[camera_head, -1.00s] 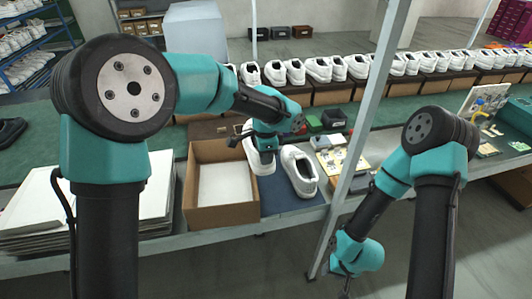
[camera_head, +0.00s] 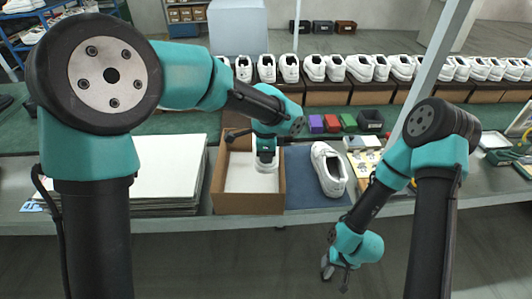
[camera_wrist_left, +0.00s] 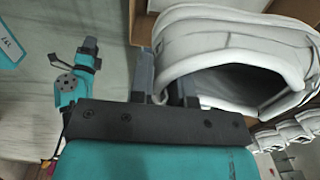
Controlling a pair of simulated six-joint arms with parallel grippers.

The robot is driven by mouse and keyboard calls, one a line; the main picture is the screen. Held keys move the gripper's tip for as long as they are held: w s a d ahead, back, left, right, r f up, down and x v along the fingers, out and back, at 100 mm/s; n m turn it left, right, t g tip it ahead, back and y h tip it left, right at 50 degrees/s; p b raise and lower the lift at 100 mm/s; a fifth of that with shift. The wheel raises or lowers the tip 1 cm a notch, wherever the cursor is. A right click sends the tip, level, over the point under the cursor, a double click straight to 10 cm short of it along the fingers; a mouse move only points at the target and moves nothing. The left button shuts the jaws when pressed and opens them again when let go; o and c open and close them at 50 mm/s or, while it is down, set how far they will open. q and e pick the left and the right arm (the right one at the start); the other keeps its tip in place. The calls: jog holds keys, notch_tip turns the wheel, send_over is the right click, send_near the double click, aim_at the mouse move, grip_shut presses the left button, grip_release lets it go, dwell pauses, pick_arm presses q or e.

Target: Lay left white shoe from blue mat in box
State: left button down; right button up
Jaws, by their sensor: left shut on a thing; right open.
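My left gripper (camera_head: 265,160) is over the right part of the open cardboard box (camera_head: 249,203). It is shut on the left white shoe (camera_head: 266,167), which is mostly hidden under the gripper in the head view. In the left wrist view the shoe's (camera_wrist_left: 230,45) collar sits at the fingers (camera_wrist_left: 165,85), with a cardboard wall behind it. I cannot tell whether the shoe touches the box floor. The other white shoe (camera_head: 328,170) lies on the blue mat (camera_head: 299,193), right of the box. My right gripper (camera_head: 337,268) hangs low in front of the table and is open.
A stack of white sheets (camera_head: 168,165) lies left of the box. Small coloured boxes (camera_head: 332,123) stand behind the mat. A row of white shoes (camera_head: 365,68) runs along the back. A metal post (camera_head: 430,65) rises at right.

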pick_arm(q)
notch_tip(320, 180, down, 16)
jog(key=shift+r, duration=0.2)
dwell(1.4)
jog(key=shift+f, duration=0.8)
dwell(1.2)
jog(key=c, duration=1)
grip_release()
jog(key=shift+f, duration=0.1)
jog(key=r, duration=1.7)
jog(key=shift+s+r, duration=0.25)
jog(key=shift+s, duration=0.15)
